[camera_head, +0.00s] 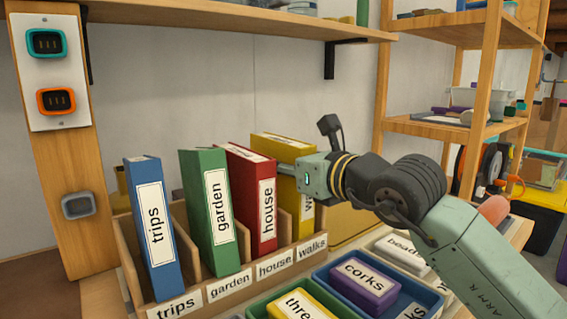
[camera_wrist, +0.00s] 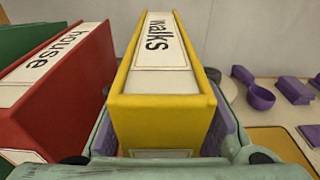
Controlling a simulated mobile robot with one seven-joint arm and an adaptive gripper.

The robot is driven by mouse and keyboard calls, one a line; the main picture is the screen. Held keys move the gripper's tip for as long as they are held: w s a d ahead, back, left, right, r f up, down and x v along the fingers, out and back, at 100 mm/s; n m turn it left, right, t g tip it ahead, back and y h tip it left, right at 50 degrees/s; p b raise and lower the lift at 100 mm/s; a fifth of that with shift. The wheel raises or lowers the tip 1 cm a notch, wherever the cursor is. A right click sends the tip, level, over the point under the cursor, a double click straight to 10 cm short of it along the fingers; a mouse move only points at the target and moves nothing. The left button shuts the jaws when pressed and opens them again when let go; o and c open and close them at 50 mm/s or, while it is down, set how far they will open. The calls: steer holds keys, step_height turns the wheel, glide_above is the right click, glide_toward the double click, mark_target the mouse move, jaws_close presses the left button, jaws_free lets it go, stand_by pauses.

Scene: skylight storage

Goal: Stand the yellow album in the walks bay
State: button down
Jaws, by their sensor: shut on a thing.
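The yellow album (camera_head: 306,216) labelled "walks" is upright at the walks bay, the right-hand bay of the wooden rack (camera_head: 274,261). Whether its foot rests on the bay floor is hidden. My gripper (camera_head: 298,178) is shut on the album from the right side. In the wrist view the yellow album (camera_wrist: 166,120) sits between the two jaws (camera_wrist: 165,150). The red house album (camera_head: 254,205) stands just to its left and also shows in the wrist view (camera_wrist: 62,105).
The blue trips album (camera_head: 153,235) and green garden album (camera_head: 211,215) stand in the left bays. A blue tray (camera_head: 322,275) with labelled boxes lies in front of the rack. A shelf (camera_head: 240,22) hangs above. A wooden shelf unit (camera_head: 480,95) stands at right.

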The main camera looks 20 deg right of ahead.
steer(key=shift+f+b, duration=0.45)
steer(key=shift+b, duration=0.1)
stand_by(0.4)
steer(key=c, duration=1.1)
jaws_free()
steer(key=shift+f, duration=0.1)
steer(key=shift+b+v, duration=0.5)
steer(key=shift+v, duration=3.55)
